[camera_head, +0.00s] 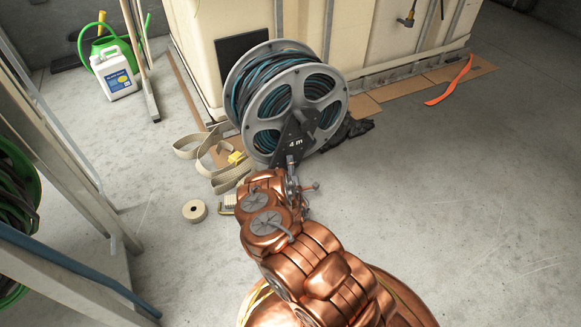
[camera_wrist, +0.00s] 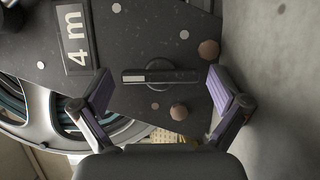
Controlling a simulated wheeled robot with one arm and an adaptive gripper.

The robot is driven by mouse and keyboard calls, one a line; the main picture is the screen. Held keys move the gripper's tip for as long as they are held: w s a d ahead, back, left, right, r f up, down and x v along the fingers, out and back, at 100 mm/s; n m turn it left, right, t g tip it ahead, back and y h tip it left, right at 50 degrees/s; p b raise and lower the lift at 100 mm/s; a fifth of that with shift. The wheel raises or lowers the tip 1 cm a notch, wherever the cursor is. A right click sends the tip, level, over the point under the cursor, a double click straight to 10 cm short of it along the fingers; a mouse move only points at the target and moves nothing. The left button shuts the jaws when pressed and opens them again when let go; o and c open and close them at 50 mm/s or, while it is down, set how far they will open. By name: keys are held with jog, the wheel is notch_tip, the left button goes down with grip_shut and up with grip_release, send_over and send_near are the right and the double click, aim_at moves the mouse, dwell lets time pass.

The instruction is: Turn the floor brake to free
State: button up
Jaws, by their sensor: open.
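The hose reel (camera_head: 335,92) stands on the floor in the head view, grey with dark blue hose wound on it. Its dark front plate (camera_head: 290,135) is marked "4 m"; the plate also fills the wrist view (camera_wrist: 140,35). A short black bar handle (camera_wrist: 160,77) with a pale mark on its left half lies crosswise on the plate and looks like the brake. My gripper (camera_wrist: 160,82) is open, its purple-padded fingers on either side of the handle, apart from it. In the head view my gripper (camera_head: 294,182) is at the plate's lower end, partly hidden by my arm.
Two brown round knobs (camera_wrist: 208,50) sit on the plate near the right finger. Loose beige strap (camera_head: 190,150) and a tape roll (camera_head: 194,211) lie left of the reel. A large cream tank (camera_head: 215,60) stands behind. Floor at right is mostly clear.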

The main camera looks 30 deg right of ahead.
jog(key=shift+s, duration=0.1)
jog(key=shift+v, duration=3.9)
